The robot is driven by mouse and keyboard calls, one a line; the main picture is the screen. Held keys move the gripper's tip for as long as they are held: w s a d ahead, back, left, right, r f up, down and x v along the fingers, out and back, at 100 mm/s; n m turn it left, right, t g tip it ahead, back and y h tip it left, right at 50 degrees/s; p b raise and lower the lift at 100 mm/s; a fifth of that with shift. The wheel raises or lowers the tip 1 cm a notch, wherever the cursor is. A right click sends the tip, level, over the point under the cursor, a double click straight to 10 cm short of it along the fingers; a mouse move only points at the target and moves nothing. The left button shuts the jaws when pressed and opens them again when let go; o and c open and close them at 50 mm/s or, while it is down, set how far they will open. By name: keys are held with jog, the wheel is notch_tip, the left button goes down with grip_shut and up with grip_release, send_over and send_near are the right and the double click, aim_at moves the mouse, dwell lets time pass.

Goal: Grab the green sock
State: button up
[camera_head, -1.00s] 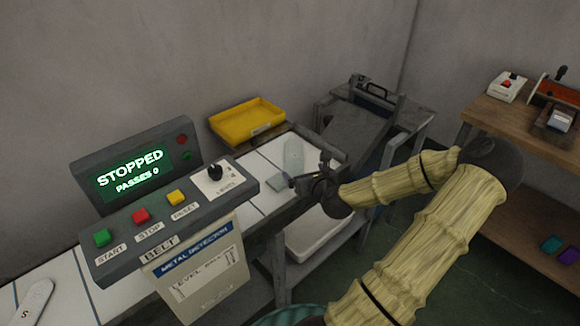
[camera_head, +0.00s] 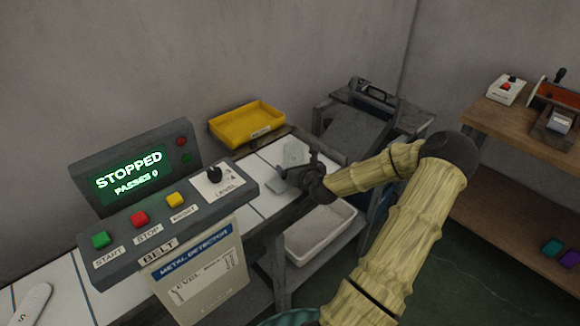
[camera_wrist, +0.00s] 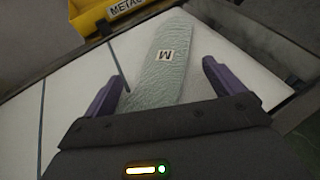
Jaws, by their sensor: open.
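A pale grey-green sock (camera_wrist: 158,75) with a white tag marked "M" lies flat on the white belt. In the wrist view it runs between the two purple fingers of my gripper (camera_wrist: 160,84), and its near end is hidden behind the gripper body. The gripper is open, with a gap between each finger and the sock. I cannot tell how high the fingers are above the belt.
A yellow tray (camera_head: 246,123) stands behind the belt. The metal detector panel (camera_head: 168,218) reads "STOPPED, PASSES 0". A white bin (camera_head: 318,232) sits below the belt's end. A grey press-like stand (camera_head: 357,137) is beyond. A wooden bench (camera_head: 515,130) is at right.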

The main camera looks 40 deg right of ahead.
jog(key=shift+x, duration=1.25)
jog(key=shift+s+r, duration=0.1)
jog(key=shift+s, duration=0.15)
jog(key=shift+w, duration=0.1)
jog(key=c, duration=1)
